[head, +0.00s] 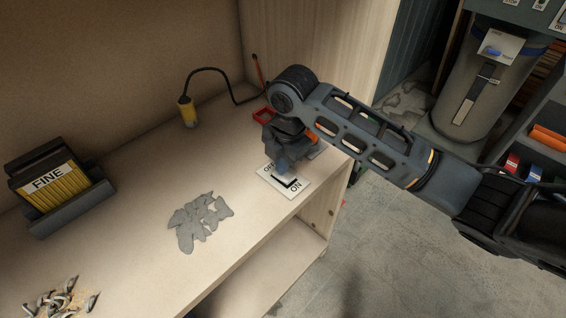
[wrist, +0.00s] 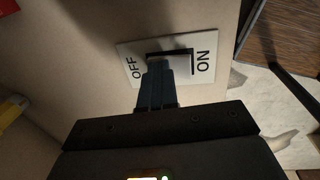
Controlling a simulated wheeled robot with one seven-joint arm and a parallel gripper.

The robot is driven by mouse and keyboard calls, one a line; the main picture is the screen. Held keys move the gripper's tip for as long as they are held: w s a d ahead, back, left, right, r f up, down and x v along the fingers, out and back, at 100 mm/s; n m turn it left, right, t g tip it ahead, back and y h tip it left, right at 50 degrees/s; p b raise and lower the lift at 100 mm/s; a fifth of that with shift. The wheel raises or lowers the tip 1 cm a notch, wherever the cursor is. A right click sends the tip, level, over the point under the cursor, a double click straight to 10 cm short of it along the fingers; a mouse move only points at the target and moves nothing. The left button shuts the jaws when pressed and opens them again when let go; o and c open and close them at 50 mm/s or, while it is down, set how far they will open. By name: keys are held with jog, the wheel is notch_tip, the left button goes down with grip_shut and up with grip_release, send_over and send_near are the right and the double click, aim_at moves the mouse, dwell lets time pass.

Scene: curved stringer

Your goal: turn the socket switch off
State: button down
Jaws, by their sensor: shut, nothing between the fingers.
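The socket switch is a white plate (head: 296,189) near the right edge of the wooden bench, with OFF on its left side and ON on its right. In the wrist view the plate (wrist: 213,50) shows a dark-framed rocker (wrist: 181,63) between the two words. My gripper (head: 281,168) reaches down over the plate, at its OFF side. In the wrist view my gripper (wrist: 158,68) is shut and empty, its blue fingertips at the OFF-side end of the rocker. I cannot tell whether they touch it. The fingers hide part of the rocker, and its tilt is unclear.
A yellow-black plug-like item (head: 188,112) on a black cable and a red item (head: 263,116) are behind the plate. Grey flakes (head: 200,219), a box marked FINE (head: 50,187) and metal scraps (head: 62,299) lie to the left. The bench between them is clear.

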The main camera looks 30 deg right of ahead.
jog(key=shift+s+d, duration=0.1)
jog(key=shift+s+d+r+p, duration=0.15)
jog(key=shift+s+p, duration=0.2)
jog(key=shift+s, duration=0.3)
